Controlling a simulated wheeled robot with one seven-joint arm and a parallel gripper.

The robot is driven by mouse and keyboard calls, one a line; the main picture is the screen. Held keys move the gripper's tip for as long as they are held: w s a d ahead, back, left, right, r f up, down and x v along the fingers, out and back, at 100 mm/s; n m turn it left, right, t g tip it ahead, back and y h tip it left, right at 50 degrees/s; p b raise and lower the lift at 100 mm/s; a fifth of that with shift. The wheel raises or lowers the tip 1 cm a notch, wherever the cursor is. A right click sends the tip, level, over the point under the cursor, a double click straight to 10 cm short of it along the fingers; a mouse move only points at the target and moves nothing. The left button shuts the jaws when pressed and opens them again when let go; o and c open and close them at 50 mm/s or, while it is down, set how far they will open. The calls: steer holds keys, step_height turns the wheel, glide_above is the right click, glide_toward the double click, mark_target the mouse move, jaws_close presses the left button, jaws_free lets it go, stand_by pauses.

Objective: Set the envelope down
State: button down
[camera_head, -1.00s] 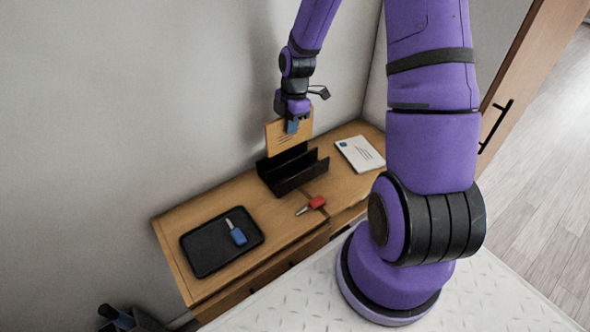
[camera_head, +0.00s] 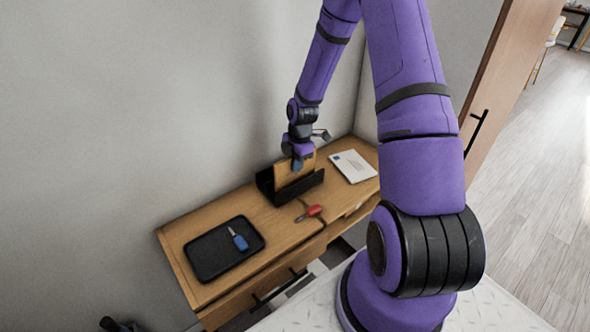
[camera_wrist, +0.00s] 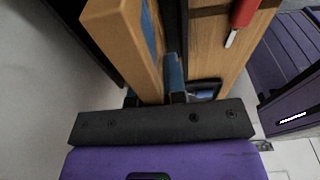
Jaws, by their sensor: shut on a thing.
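The tan envelope (camera_head: 288,171) stands upright in the black letter holder (camera_head: 298,189), with its lower part hidden behind the holder's front wall. My gripper (camera_head: 297,164) is shut on the envelope's upper edge from above. In the wrist view, the envelope (camera_wrist: 128,38) fills the area just beyond my gripper (camera_wrist: 160,97), with a blue finger against its side. Whether the envelope's bottom edge touches the holder's base cannot be seen.
A black tray (camera_head: 205,272) with a blue-headed key (camera_head: 239,240) lies at the left of the wooden desk (camera_head: 175,262). A red-headed key (camera_head: 313,211) lies in front of the holder. White envelopes (camera_head: 352,166) lie to its right. A wall stands behind.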

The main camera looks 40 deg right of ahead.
steer(key=shift+f, duration=1.1)
steer(key=shift+f, duration=0.1)
steer(key=c, duration=1.2)
jaws_free()
steer(key=shift+o, duration=0.2)
